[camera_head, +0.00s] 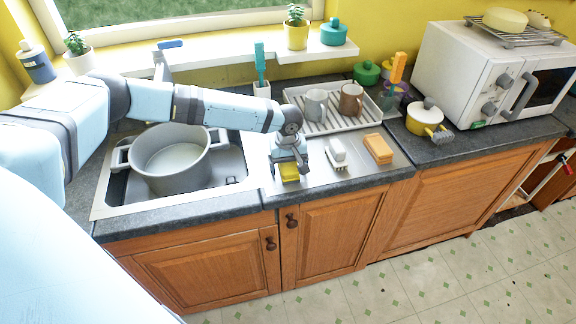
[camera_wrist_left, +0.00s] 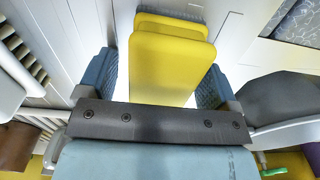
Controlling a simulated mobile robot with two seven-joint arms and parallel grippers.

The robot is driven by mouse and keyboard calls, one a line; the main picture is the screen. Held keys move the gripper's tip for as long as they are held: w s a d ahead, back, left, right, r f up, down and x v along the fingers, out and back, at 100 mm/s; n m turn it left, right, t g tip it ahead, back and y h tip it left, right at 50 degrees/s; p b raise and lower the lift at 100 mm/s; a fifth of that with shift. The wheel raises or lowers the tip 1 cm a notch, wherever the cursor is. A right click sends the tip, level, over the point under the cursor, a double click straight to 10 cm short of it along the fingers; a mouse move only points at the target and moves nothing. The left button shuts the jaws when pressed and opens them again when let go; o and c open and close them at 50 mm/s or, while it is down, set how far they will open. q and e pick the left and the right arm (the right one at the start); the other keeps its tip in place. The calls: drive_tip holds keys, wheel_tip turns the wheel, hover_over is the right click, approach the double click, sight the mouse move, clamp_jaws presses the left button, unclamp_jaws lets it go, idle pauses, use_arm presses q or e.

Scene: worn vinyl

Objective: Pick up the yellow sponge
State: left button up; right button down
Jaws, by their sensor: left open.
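The yellow sponge (camera_head: 289,172) lies on the metal drainboard right of the sink, mostly hidden under my left gripper (camera_head: 289,163) in the head view. In the left wrist view the yellow sponge (camera_wrist_left: 170,62) stands out between the two blue finger pads of my left gripper (camera_wrist_left: 152,85). The fingers are apart, one on each side of it, with a visible gap on the left side. Whether the right pad touches it I cannot tell. My right gripper is not in view.
A large grey pot (camera_head: 170,158) sits in the sink on the left. A white brush (camera_head: 336,155) and an orange sponge-like block (camera_head: 378,149) lie right of my gripper. A dish rack (camera_head: 318,128) with two mugs stands behind. A yellow saucepan (camera_head: 424,118) is farther right.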

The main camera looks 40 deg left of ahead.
use_arm(q)
drive_tip(key=c, duration=1)
wheel_tip(320, 180, up, 20)
